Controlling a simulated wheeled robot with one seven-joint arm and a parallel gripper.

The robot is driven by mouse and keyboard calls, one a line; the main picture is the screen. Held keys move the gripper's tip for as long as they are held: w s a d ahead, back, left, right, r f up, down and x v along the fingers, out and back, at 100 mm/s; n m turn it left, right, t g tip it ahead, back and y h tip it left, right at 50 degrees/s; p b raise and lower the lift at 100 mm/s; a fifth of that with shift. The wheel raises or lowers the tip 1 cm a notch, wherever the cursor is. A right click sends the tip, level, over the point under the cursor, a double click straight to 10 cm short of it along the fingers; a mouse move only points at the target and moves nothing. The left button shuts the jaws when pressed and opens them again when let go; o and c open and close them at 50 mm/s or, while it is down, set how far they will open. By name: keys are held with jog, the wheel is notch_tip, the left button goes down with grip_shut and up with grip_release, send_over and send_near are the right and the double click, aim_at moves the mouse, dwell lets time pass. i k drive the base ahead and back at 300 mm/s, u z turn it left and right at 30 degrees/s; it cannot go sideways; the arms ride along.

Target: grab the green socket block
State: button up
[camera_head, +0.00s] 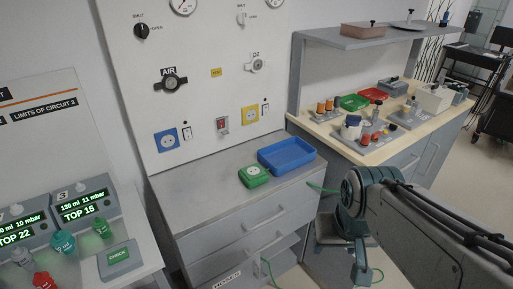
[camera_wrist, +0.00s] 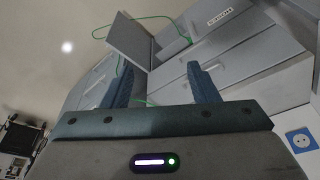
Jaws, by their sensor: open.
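The green socket block (camera_head: 254,175) sits on the grey cabinet top (camera_head: 205,195), just left of the blue tray. It has a pale round socket face on top. My gripper (camera_wrist: 162,78) is open, with its two fingers apart and nothing between them. In the head view my gripper (camera_head: 343,250) hangs low in front of the cabinet, to the right of and below the block. The wrist view shows drawer fronts, floor and a green cable (camera_wrist: 140,17), but not the block.
A blue tray (camera_head: 288,168) lies beside the block. A white panel (camera_head: 200,70) with valves and sockets rises behind. A wooden bench (camera_head: 385,150) with parts stands right. A lower door or drawer (camera_head: 285,262) appears open. Green cable hangs by the cabinet. Ventilators (camera_head: 85,205) stand left.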

aim_at(252, 175)
jog(key=z, duration=0.05)
jog(key=k, duration=0.55)
jog(key=u, duration=0.95)
jog(key=i, duration=1.25)
jog(key=z, duration=0.05)
